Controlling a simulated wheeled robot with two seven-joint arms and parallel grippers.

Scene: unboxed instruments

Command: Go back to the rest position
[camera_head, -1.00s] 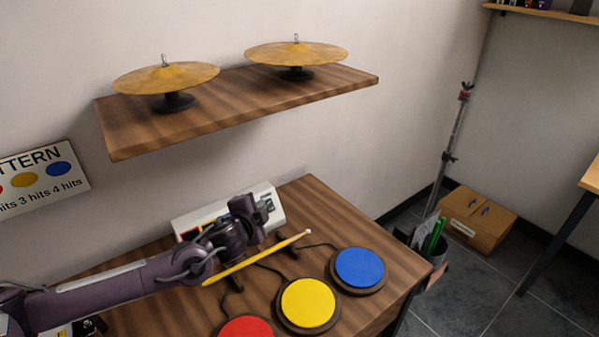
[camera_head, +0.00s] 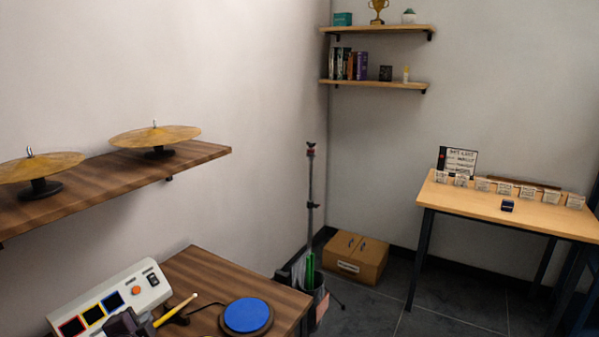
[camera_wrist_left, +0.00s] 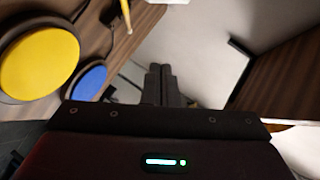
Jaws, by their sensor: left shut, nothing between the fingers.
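My left gripper (camera_head: 124,324) shows only in part at the bottom edge of the head view, in front of the white console (camera_head: 150,284). In the left wrist view its two dark fingers (camera_wrist_left: 160,84) are together with nothing between them. A yellow drumstick (camera_head: 176,310) with a pale tip shows just right of the gripper in the head view; its lower part is hidden. In the left wrist view part of a yellow stick (camera_wrist_left: 126,14) shows at the top, apart from the fingers. My right gripper is in neither view.
The blue pad (camera_head: 248,315) sits on the brown table (camera_head: 215,271); the yellow pad (camera_wrist_left: 40,62) shows in the wrist view. Two cymbals (camera_head: 155,137) stand on a wall shelf (camera_head: 110,180). A box (camera_head: 356,257), a stand (camera_head: 310,190) and a light desk (camera_head: 500,212) are to the right.

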